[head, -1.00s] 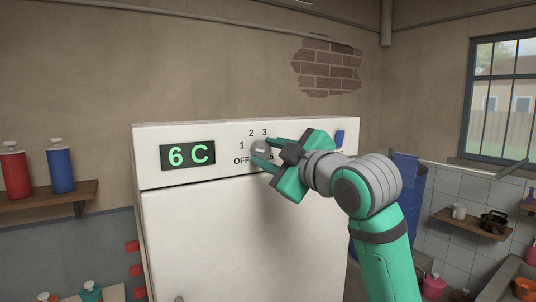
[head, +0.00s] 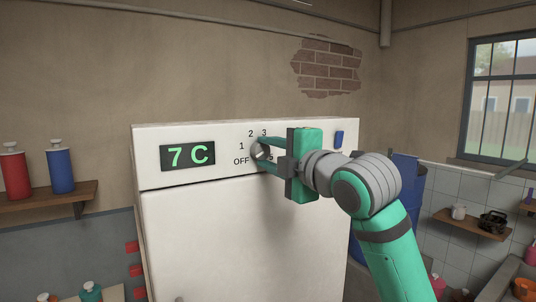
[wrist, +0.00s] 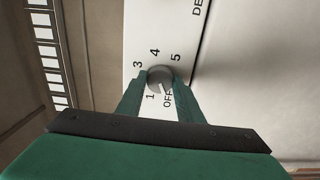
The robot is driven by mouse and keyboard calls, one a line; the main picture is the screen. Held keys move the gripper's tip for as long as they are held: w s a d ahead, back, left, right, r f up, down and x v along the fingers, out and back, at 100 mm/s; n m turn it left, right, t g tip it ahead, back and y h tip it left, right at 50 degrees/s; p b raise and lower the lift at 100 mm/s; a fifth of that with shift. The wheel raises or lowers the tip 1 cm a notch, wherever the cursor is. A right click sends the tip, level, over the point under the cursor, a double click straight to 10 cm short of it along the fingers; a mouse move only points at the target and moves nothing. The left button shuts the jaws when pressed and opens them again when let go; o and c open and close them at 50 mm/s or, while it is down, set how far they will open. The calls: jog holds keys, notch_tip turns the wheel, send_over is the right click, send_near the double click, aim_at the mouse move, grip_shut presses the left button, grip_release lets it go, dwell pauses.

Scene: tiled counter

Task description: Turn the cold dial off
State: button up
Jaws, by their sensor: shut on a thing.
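The grey round dial (head: 259,148) sits on the white front panel of the fridge, right of the display (head: 187,156), which reads 7 C in green. Numbers and OFF ring the dial. It also shows in the wrist view (wrist: 158,74), with OFF printed just below it there. A light mark on the dial's face lies on the side towards OFF in that view; its exact setting is hard to tell. My gripper (head: 263,154) is shut on the dial, one green finger on each side. The fingers hide the 2 in the wrist view.
A small blue part (head: 339,138) is on the panel's right end, beyond my gripper. A blue barrel (head: 406,172) stands right of the fridge. A shelf with red and blue bottles (head: 60,170) is at left. The fridge door (head: 240,240) below is clear.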

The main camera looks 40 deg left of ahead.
jog(key=shift+s+n, duration=0.1)
jog(key=shift+n, duration=0.2)
jog(key=o, duration=1.1)
jog(key=shift+c, duration=0.2)
jog(key=v, duration=1)
jog(key=shift+d, duration=0.4)
